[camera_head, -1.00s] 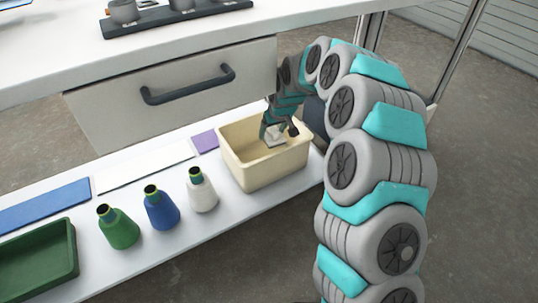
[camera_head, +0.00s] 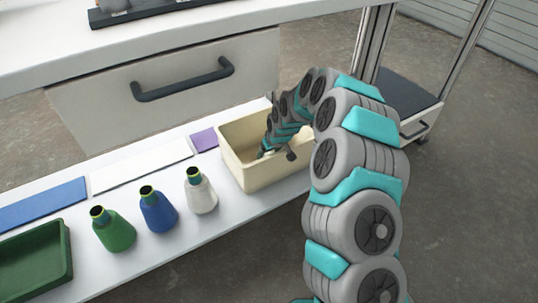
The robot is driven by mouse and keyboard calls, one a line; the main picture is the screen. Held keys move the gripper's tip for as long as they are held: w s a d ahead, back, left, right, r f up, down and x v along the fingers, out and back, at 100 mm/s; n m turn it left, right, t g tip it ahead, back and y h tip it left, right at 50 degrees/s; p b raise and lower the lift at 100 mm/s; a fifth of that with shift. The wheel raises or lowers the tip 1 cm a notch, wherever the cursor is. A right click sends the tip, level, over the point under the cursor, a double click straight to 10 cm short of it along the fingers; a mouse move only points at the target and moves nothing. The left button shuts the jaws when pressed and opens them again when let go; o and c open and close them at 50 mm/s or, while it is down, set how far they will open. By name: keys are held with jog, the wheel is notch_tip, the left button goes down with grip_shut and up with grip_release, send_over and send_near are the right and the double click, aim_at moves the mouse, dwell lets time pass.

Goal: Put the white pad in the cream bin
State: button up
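The cream bin (camera_head: 262,174) stands at the right end of the low white shelf. My gripper (camera_head: 277,154) reaches down inside it, with its fingertips low behind the front wall. A small pale patch, which seems to be the white pad (camera_head: 269,154), shows at the fingers inside the bin. The bin's front wall and my fingers hide most of it. I cannot tell whether the fingers still grip it or whether it rests on the bin floor.
Along the shelf are a white bottle (camera_head: 201,193), a blue bottle (camera_head: 158,212), a green bottle (camera_head: 112,232) and a green tray (camera_head: 66,254). Flat white (camera_head: 140,166), blue (camera_head: 42,205) and purple (camera_head: 204,139) panels lie behind. A drawer (camera_head: 165,92) overhangs the shelf.

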jog(key=shift+f, duration=0.75)
jog(key=o, duration=1.3)
jog(key=shift+r, duration=0.25)
jog(key=shift+p+v, duration=0.75)
jog(key=shift+v, duration=5.6)
